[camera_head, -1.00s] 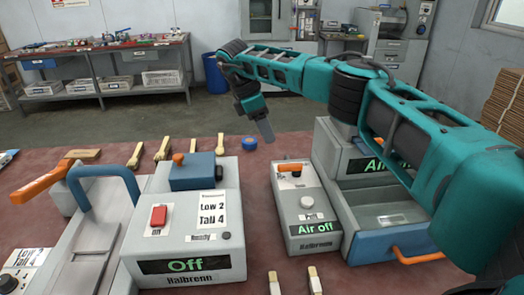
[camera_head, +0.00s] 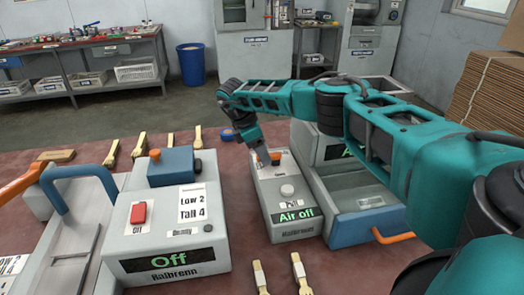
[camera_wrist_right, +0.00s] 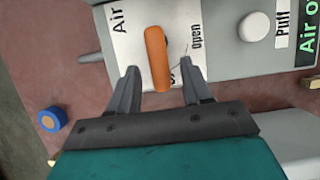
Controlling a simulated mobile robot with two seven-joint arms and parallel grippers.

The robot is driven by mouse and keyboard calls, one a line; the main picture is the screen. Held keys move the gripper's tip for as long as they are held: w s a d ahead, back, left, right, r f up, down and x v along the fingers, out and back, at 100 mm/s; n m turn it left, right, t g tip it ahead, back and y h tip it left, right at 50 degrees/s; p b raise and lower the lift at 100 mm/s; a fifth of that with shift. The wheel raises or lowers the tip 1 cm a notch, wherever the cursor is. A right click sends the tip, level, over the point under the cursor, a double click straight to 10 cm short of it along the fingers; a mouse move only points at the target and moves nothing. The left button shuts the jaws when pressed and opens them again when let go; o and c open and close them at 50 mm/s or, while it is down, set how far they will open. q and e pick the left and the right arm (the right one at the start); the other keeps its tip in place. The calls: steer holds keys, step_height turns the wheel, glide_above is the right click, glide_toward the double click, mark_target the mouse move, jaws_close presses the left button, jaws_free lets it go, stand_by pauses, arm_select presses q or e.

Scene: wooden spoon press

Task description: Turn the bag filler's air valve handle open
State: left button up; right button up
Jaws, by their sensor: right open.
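The air valve handle is a short orange lever on top of a grey box whose screen reads "Air off" (camera_head: 296,215). In the right wrist view the orange handle (camera_wrist_right: 157,58) lies between my right gripper's two fingers (camera_wrist_right: 155,88), with a gap on each side. The label beside it reads "Air" and "Open". In the head view my right gripper (camera_head: 266,160) points down at the handle (camera_head: 276,158) and partly covers it. My left gripper is not in view.
A larger grey machine (camera_head: 165,235) reading "Off" stands to the left. A grey unit with a blue drawer (camera_head: 362,228) stands close on the right. Wooden spoons (camera_head: 300,270) lie in front and behind. A blue tape roll (camera_wrist_right: 52,120) lies on the red table.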

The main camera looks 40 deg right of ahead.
steer(key=shift+c, duration=0.6)
jaws_close()
